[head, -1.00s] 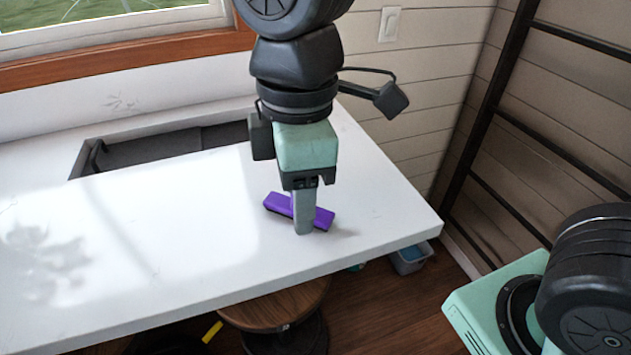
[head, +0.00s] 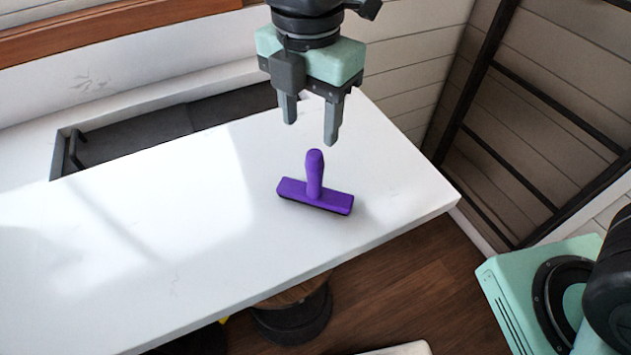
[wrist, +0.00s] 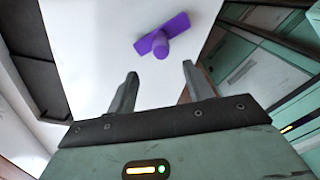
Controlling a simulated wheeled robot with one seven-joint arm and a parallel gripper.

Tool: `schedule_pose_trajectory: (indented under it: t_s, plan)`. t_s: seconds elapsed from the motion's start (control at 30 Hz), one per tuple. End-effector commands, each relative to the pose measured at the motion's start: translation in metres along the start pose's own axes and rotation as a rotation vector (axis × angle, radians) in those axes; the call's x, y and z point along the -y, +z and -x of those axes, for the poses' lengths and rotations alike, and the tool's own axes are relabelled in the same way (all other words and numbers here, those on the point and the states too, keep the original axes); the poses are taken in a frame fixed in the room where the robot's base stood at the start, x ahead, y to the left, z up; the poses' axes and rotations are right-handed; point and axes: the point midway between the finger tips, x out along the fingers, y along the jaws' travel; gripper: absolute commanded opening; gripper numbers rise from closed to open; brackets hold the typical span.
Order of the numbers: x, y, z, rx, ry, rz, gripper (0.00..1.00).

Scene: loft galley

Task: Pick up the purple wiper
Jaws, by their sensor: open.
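The purple wiper (head: 316,195) lies on the white counter (head: 200,240) near its right end. Its flat bar rests on the counter and its handle stands up from the bar's middle. My gripper (head: 310,135) is open and empty. It hangs above the counter, above and behind the wiper in the head view, and does not touch it. In the wrist view the wiper (wrist: 162,37) shows beyond the two fingertips (wrist: 160,82), roughly between them.
A dark recessed sink (head: 135,135) is set in the counter at the back left. A dark metal ladder (head: 480,90) stands by the wall at right. A round stool (head: 290,305) is under the front edge. The counter around the wiper is clear.

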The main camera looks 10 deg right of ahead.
Motion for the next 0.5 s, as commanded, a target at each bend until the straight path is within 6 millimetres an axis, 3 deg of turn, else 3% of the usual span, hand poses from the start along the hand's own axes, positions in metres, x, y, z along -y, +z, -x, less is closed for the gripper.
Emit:
schedule_pose_trajectory:
  t_s: [0.2, 0.5]
  plan:
    - [0.0, 0.0, -0.035, 0.0, -0.004, 0.001, 0.51]
    - [0.003, 0.003, -0.058, 0.0, -0.005, -0.001, 0.51]
